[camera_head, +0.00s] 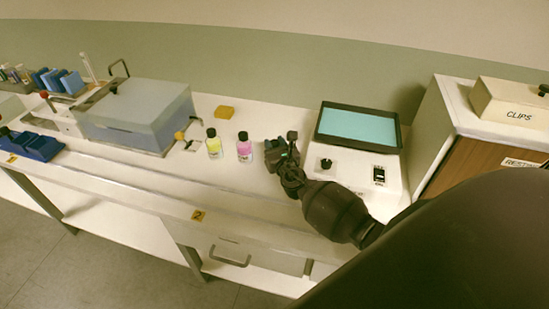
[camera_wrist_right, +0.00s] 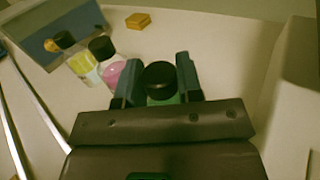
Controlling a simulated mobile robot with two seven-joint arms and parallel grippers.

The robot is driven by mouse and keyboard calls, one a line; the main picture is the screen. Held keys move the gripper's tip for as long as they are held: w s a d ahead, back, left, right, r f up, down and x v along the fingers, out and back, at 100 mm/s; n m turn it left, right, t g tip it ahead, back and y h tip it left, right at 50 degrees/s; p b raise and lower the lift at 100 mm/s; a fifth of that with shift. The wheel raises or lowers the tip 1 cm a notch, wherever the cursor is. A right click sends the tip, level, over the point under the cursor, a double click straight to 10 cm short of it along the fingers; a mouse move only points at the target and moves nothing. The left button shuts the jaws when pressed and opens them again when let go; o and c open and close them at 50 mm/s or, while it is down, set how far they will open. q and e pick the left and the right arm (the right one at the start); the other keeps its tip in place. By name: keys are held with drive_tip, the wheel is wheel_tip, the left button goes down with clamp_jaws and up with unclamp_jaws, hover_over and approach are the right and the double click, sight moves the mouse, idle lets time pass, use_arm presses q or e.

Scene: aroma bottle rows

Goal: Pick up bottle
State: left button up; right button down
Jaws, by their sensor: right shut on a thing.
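My right gripper (camera_head: 281,152) is low over the bench, right of the pink bottle. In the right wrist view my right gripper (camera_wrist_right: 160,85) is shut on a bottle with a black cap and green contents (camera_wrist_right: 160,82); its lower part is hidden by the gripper. In the head view this bottle is hidden behind the gripper. A pink bottle (camera_head: 244,151) and a yellow bottle (camera_head: 214,149), both with black caps, stand upright to the left. They also show in the right wrist view, the pink one (camera_wrist_right: 113,74) nearer the gripper. My left gripper is not in view.
A device with a teal panel (camera_head: 356,127) stands close to the right of the gripper. A grey box (camera_head: 140,110) is left of the bottles. A yellow block (camera_head: 225,112) lies behind them. A cabinet with a CLIPS box (camera_head: 508,103) is far right.

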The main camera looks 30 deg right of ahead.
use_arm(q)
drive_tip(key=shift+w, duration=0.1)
use_arm(e)
drive_tip(key=shift+s+f, duration=0.2)
drive_tip(key=shift+f, duration=0.25)
drive_tip(key=shift+r+p, duration=0.3)
drive_tip(key=shift+r, duration=0.1)
wheel_tip(320, 180, up, 9)
drive_tip(key=p, duration=0.5)
drive_tip(key=shift+w, duration=0.1)
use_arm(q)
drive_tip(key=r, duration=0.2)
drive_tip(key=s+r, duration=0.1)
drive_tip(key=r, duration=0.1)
use_arm(e)
wheel_tip(320, 180, up, 17)
drive_tip(key=shift+f, duration=0.15)
